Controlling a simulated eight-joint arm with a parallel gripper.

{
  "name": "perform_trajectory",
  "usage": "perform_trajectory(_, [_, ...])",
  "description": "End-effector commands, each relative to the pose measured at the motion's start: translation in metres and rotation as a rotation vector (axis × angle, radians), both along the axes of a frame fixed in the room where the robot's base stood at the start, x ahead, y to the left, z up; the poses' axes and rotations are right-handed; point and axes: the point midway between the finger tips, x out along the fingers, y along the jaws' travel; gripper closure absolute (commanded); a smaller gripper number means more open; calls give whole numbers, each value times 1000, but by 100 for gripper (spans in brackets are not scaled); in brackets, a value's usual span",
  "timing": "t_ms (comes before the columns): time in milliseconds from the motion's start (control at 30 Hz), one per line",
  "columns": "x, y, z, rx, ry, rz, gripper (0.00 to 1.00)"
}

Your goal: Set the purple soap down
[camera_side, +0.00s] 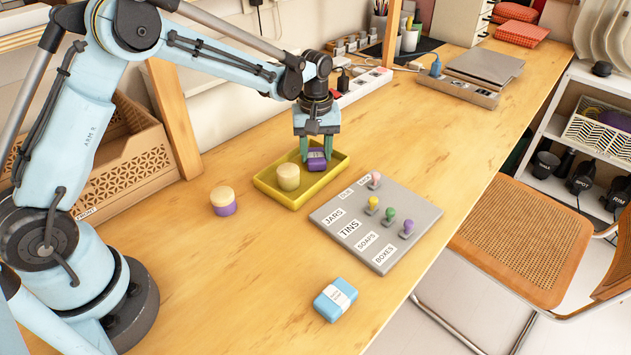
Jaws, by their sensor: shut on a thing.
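The purple soap (317,160) is a small purple block with a pale band. A cream jar with a wooden lid (288,177) stands in the tray, to the left of the soap.
A jar with a purple base (223,201) stands left of the tray. A grey board (376,222) with labels and several coloured pegs lies to the right. A blue soap (335,299) lies near the front. A power strip (361,85) runs behind. Wood between is clear.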

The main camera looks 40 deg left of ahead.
Motion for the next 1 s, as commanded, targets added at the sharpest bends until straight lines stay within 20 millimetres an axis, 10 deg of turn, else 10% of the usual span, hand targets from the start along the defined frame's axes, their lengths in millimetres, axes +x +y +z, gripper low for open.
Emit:
perform_trajectory(200, [0,0,-3,0,0,0,88])
perform_trajectory(233, [0,0,-3,0,0,0,52])
perform_trajectory(367, [0,0,-3,0,0,0,32])
perform_trajectory(767, [0,0,4,0,0,0,31])
perform_trajectory(1000, [0,0,45,0,0,0,31])
